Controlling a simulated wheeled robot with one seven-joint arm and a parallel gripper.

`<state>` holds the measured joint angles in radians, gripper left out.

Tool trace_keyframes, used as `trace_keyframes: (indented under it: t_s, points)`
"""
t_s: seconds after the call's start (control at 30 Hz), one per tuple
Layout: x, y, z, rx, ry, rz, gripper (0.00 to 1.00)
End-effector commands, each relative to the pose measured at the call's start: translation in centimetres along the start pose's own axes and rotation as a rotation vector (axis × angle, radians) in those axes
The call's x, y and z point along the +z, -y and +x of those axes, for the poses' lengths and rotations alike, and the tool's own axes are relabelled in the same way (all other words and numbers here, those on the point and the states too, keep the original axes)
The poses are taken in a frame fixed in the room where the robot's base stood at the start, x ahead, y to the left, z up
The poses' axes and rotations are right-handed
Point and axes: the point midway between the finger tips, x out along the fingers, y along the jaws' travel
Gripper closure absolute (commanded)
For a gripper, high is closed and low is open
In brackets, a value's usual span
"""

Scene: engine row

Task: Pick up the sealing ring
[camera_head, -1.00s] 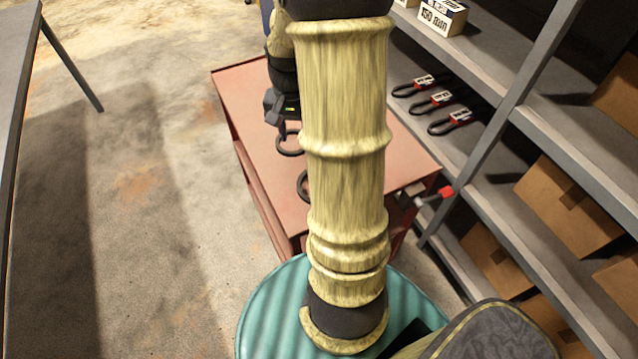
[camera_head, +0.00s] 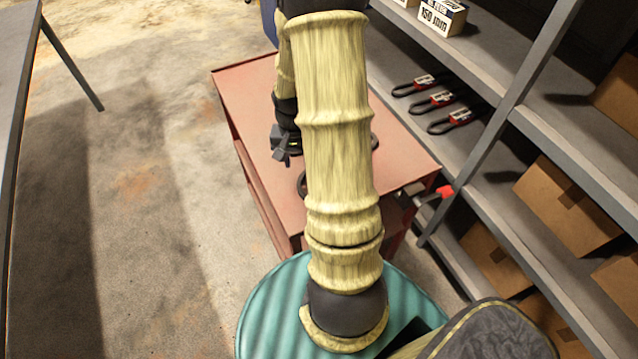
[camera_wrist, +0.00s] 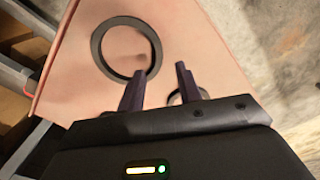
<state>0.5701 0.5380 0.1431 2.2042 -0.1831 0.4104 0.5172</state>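Dark rings lie flat on the red cart top (camera_head: 245,92). In the wrist view a large ring (camera_wrist: 97,50) lies beyond my fingertips, toward the upper left. A smaller ring (camera_wrist: 173,97) shows between my fingers, close to the right finger and partly hidden by it and the gripper body. I cannot tell which is the sealing ring. In the head view one ring (camera_head: 301,186) is half covered by my arm, and the edge of another ring (camera_head: 375,141) shows right of it. My gripper (camera_wrist: 158,68) is open and empty above the cart; it also shows in the head view (camera_head: 281,157).
A grey shelf rack (camera_head: 540,120) stands close on the right, holding looped belts (camera_head: 437,101) and cardboard boxes (camera_head: 570,205). A red-handled tool (camera_head: 444,192) sits at the cart's right corner. Floor left of the cart is clear.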

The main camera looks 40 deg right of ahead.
Motion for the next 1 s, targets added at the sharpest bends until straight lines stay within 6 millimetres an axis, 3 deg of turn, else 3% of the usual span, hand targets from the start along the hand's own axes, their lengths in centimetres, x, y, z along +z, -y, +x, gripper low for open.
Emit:
trace_keyframes:
  t_s: [0.17,0.63,1.0]
  points:
    - [0.0,0.0,1.9,0.001,0.001,0.000,0.65]
    - [0.0,0.1,2.7,0.001,0.002,-0.002,0.65]
    - [0.0,0.2,6.9,0.000,0.001,-0.002,0.65]
